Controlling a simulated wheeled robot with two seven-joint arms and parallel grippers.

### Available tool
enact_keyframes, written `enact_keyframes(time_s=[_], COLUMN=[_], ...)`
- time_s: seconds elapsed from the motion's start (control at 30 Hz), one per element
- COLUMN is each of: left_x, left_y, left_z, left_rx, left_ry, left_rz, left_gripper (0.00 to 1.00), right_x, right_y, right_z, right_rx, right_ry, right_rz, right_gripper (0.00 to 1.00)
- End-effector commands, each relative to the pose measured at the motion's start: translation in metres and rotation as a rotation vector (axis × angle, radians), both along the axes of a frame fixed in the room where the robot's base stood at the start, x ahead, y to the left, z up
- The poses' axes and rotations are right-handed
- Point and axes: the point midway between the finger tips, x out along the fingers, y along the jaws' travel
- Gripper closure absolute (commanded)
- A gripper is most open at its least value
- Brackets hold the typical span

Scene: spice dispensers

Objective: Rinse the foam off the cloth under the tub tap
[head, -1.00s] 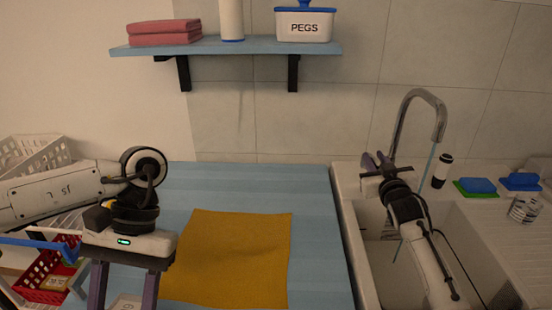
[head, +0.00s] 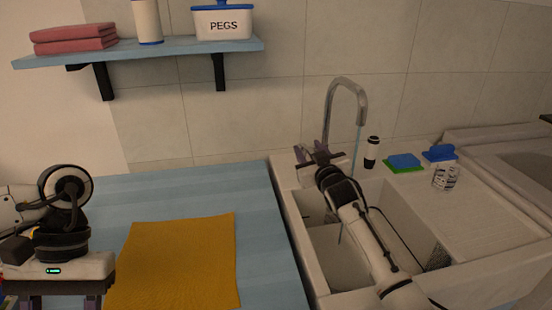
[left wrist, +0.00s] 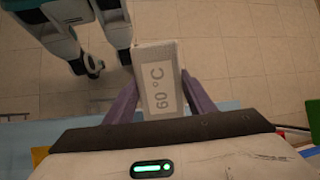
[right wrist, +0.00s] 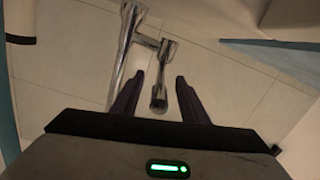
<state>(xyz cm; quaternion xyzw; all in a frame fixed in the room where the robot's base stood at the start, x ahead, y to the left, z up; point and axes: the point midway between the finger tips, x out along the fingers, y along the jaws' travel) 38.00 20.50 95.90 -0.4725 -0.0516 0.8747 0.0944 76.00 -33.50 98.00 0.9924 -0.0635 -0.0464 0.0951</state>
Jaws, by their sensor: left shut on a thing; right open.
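A mustard-yellow cloth (head: 178,262) lies flat on the blue counter; I see no foam on it. The chrome tap (head: 347,84) stands behind the white tub (head: 292,215), and a thin stream of water (head: 357,148) falls from its spout. My right gripper (head: 315,152) is at the tap's base. In the right wrist view its open fingers (right wrist: 155,97) are on either side of a chrome lever (right wrist: 159,92); contact is unclear. My left gripper (head: 62,302) is over the counter's left side, shut on a pale block marked "60 °C" (left wrist: 158,78).
The blue counter (head: 200,190) is clear around the cloth. Behind the tub are a dark-capped bottle (head: 371,152), a blue sponge on green (head: 404,162), a blue-topped item (head: 440,153) and a glass (head: 445,178). A shelf (head: 150,52) holds pink towels (head: 73,38) and a PEGS box (head: 223,23).

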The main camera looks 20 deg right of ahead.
Motion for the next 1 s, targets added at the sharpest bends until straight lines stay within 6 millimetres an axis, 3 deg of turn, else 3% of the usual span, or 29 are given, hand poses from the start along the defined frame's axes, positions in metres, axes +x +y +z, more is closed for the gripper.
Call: enact_keyframes(time_s=[0.6,1.0], left_x=[0.0,0.0], left_y=[0.0,0.0], left_z=[0.004,0.004], left_rx=[0.0,0.0], left_ry=[0.0,0.0], left_rz=[0.0,0.0], left_gripper=[0.74,0.74], right_x=[-0.099,-0.11], right_y=[0.014,0.016], right_z=[0.007,0.008], right_rx=[-0.001,0.0], right_ry=[0.002,0.002], right_rz=[0.002,0.001], right_gripper=[0.6,0.6])
